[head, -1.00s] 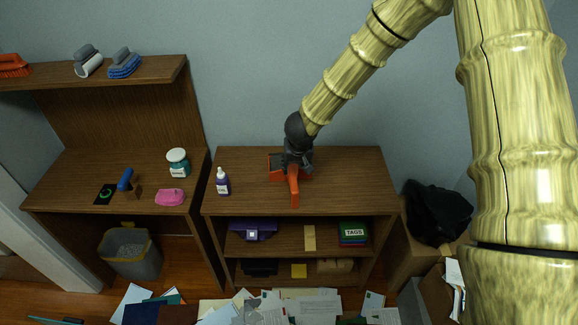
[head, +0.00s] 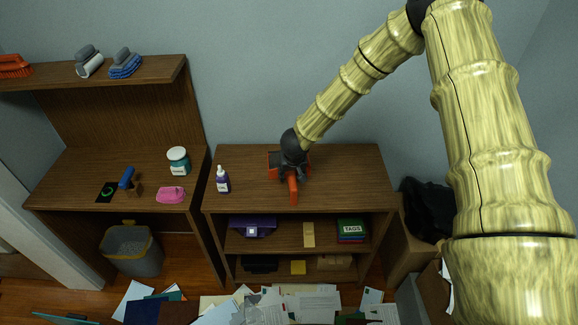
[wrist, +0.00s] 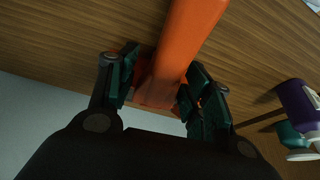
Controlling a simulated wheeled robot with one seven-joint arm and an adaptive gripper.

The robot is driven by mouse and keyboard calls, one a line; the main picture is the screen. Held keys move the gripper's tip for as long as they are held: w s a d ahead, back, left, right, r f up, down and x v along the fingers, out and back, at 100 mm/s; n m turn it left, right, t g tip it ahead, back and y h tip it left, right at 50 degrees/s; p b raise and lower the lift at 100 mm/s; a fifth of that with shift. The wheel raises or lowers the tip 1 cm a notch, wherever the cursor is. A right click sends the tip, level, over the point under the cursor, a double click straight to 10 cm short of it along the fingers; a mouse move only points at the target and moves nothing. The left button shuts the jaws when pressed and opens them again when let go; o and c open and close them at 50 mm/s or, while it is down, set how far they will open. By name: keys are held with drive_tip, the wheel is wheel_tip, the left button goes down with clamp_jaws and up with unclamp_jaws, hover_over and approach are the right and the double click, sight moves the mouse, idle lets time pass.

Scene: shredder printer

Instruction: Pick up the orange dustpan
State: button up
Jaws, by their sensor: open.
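The orange dustpan (head: 294,189) lies on top of the low brown shelf unit, with its handle toward the shelf's front edge. My gripper (head: 292,178) is above it in the head view and hides part of its pan. In the wrist view the orange handle (wrist: 190,40) runs between the two open dark fingers of my gripper (wrist: 160,90). One finger is on each side of the handle. I cannot tell whether either finger touches it.
A purple bottle (head: 222,180) stands on the same top, left of the dustpan. A desk (head: 95,190) with a jar (head: 178,161) and a pink case (head: 171,195) is further left. A bin (head: 133,252) and scattered papers (head: 225,312) are on the floor.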

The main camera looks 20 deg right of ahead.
drive_tip(key=shift+x, duration=0.85)
clamp_jaws()
drive_tip(key=shift+r, duration=0.2)
drive_tip(key=shift+a+r+b, duration=0.1)
drive_tip(key=shift+r+b, duration=0.25)
drive_tip(key=shift+r, duration=1.2)
drive_tip(key=s+a+b, duration=0.2)
drive_tip(key=s, duration=0.5)
drive_tip(key=s+a+r+b, duration=0.1)
drive_tip(key=s+a+b, duration=0.1)
drive_tip(key=s, duration=0.6)
drive_tip(key=shift+r+b, duration=0.3)
drive_tip(key=shift+b, duration=0.3)
drive_tip(key=shift+s, duration=0.25)
